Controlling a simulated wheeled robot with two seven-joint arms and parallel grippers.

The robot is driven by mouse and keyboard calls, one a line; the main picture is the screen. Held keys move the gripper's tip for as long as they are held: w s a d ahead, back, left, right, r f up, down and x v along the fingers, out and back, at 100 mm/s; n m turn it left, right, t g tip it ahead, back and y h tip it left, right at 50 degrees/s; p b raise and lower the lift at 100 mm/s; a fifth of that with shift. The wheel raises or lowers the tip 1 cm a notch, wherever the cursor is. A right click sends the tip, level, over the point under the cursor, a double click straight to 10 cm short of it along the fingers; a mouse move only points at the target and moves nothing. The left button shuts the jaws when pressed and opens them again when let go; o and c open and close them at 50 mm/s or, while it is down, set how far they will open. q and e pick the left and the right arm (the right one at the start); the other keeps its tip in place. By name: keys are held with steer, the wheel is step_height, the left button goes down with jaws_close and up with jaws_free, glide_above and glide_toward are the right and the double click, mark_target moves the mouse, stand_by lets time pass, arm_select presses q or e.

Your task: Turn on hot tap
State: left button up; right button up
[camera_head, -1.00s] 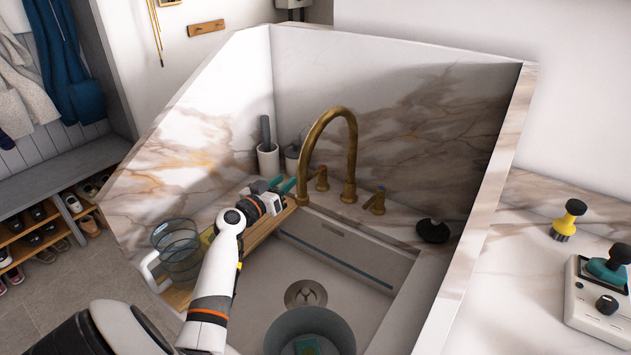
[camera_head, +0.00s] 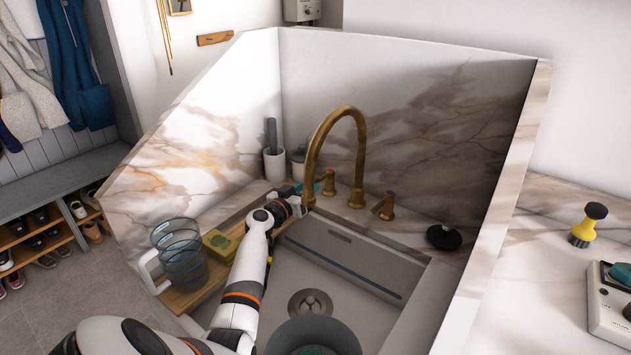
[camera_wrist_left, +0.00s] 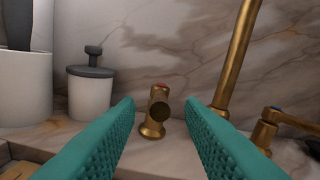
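The brass hot tap handle (camera_head: 329,183) stands left of the tall curved brass spout (camera_head: 361,150). In the left wrist view the hot tap handle (camera_wrist_left: 154,115) has a red mark on top and sits between and beyond my teal fingertips. My left gripper (camera_head: 308,189) is open and empty just left of the handle; in the left wrist view its fingers (camera_wrist_left: 163,115) are spread wide on either side. I cannot tell whether they touch it. The other brass handle (camera_head: 384,206), with a blue mark in the left wrist view (camera_wrist_left: 265,133), is right of the spout. My right gripper is not in view.
A wooden board (camera_head: 187,299) along the sink's left edge holds a glass jug (camera_head: 179,255) and a yellow-green sponge (camera_head: 219,244). White pots (camera_head: 274,165) stand behind the gripper. A grey bowl (camera_head: 313,335) is in the sink. A black stopper (camera_head: 444,237) lies right of the handles.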

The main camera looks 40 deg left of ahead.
mark_target(321, 179)
arm_select(q)
steer(key=shift+w+a, duration=0.15)
steer(key=shift+w, duration=1)
steer(key=shift+w+a, duration=0.15)
steer(key=shift+w, duration=0.95)
steer(key=shift+c, duration=0.5)
jaws_close()
